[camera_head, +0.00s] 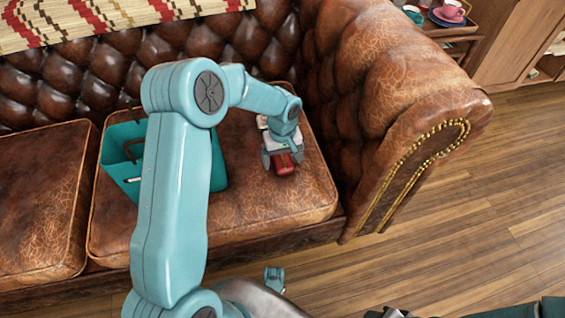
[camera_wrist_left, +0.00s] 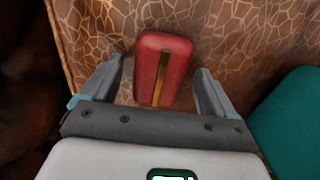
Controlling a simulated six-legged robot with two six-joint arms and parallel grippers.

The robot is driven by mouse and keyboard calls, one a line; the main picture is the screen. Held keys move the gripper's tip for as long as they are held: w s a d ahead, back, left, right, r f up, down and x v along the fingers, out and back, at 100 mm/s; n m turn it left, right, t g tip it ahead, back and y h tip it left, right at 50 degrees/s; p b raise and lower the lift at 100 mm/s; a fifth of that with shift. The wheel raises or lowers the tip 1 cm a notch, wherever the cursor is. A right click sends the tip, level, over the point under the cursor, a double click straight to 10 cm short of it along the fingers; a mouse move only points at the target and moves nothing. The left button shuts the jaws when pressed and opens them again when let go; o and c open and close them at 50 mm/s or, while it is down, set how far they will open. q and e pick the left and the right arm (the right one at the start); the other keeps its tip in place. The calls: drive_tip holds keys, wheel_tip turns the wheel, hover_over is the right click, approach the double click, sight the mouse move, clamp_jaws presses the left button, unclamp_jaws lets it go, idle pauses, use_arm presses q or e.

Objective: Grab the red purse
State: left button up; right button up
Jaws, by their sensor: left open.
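The red purse (camera_head: 284,164) lies on the right seat cushion of the brown leather sofa, partly hidden under my left gripper in the head view. In the left wrist view the purse (camera_wrist_left: 174,70) is a small red block with rounded corners and a gold strip along its middle. My left gripper (camera_head: 281,160) is open above the cushion. In the wrist view its two fingers (camera_wrist_left: 160,85) stand on either side of the purse, with a gap on each side. My right gripper cannot be made out.
A teal bag (camera_head: 122,160) with dark handles stands on the cushion to the left, partly behind my arm; its teal side (camera_wrist_left: 290,120) is at the right of the wrist view. The tufted sofa arm (camera_head: 385,80) rises to the right. Wooden floor (camera_head: 470,220) is clear.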

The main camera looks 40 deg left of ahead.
use_arm(q)
drive_tip(key=c, duration=1.2)
